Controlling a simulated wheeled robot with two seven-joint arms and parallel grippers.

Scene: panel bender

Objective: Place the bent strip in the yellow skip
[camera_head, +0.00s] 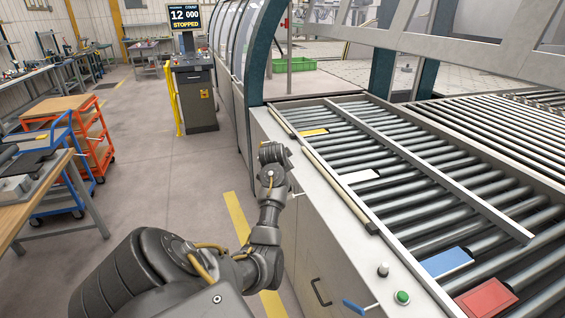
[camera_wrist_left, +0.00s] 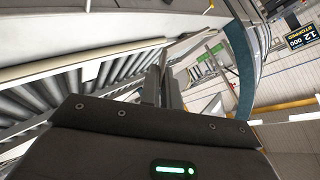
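My left gripper (camera_head: 272,155) is in the air beside the left edge of the roller table, at the end of my left arm. In the left wrist view its fingers (camera_wrist_left: 163,88) stand close together. A thin upright edge shows between them, and I cannot tell whether it is a held piece or part of the fingers. I cannot make out the bent strip for certain in either view. No yellow skip shows in either view. My right gripper is out of view.
The roller table (camera_head: 345,215) carries a yellow piece (camera_head: 313,132), a white piece (camera_head: 360,176), a blue plate (camera_head: 446,262) and a red plate (camera_head: 486,299). A green crate (camera_head: 295,65) stands behind. A console (camera_head: 193,95), an orange cart (camera_head: 90,130) and open floor lie left.

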